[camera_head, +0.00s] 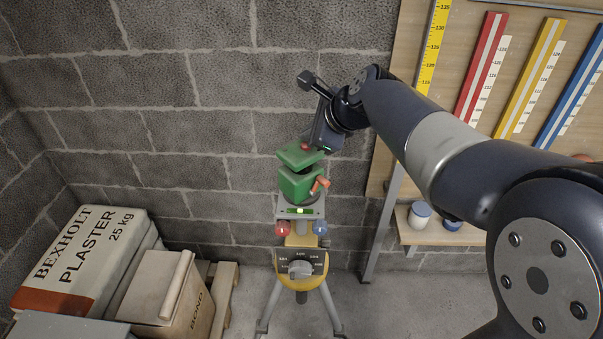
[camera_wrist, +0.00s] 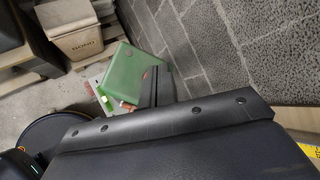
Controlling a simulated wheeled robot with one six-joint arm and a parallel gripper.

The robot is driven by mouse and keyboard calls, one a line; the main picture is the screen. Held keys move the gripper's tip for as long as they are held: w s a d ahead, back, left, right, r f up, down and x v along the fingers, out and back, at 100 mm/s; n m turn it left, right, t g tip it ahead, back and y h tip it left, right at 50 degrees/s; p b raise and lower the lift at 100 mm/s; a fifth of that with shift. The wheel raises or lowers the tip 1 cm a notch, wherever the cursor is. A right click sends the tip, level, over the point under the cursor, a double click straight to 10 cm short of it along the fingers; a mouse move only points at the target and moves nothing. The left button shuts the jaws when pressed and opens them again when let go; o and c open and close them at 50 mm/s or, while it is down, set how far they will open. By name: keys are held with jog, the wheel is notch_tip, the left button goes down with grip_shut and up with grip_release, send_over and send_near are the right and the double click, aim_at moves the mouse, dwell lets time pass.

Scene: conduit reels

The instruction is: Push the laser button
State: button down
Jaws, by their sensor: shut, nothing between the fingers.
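The laser is a green boxy device (camera_head: 297,186) on a yellow and grey tripod, with a flat green top (camera_head: 291,156). A small red button (camera_head: 305,146) sits on that top. My gripper (camera_head: 309,146) is shut and empty, its tips right at the button; I cannot tell whether they touch it. In the wrist view, the green top (camera_wrist: 122,76) lies beyond my dark fingers (camera_wrist: 152,72). A bit of red (camera_wrist: 147,74) shows beside the fingertips, mostly hidden by them. An orange knob (camera_head: 320,184) sticks out on the laser's right side.
A red ball knob (camera_head: 282,228) and a blue one (camera_head: 320,227) flank the tripod head, above a dial (camera_head: 300,268). A block wall stands close behind. Plaster bags (camera_head: 88,262) lie at left. A shelf (camera_head: 440,237) with jars and a board of coloured rulers are at right.

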aim_at(311, 150)
jog(key=shift+f, duration=0.1)
dwell(0.3)
jog(key=shift+f, duration=0.35)
dwell(0.3)
jog(key=shift+r+p, duration=0.45)
jog(key=shift+p, duration=0.05)
notch_tip(311, 150, up, 6)
jog(key=p, duration=0.6)
jog(key=shift+d, duration=0.1)
dwell(0.4)
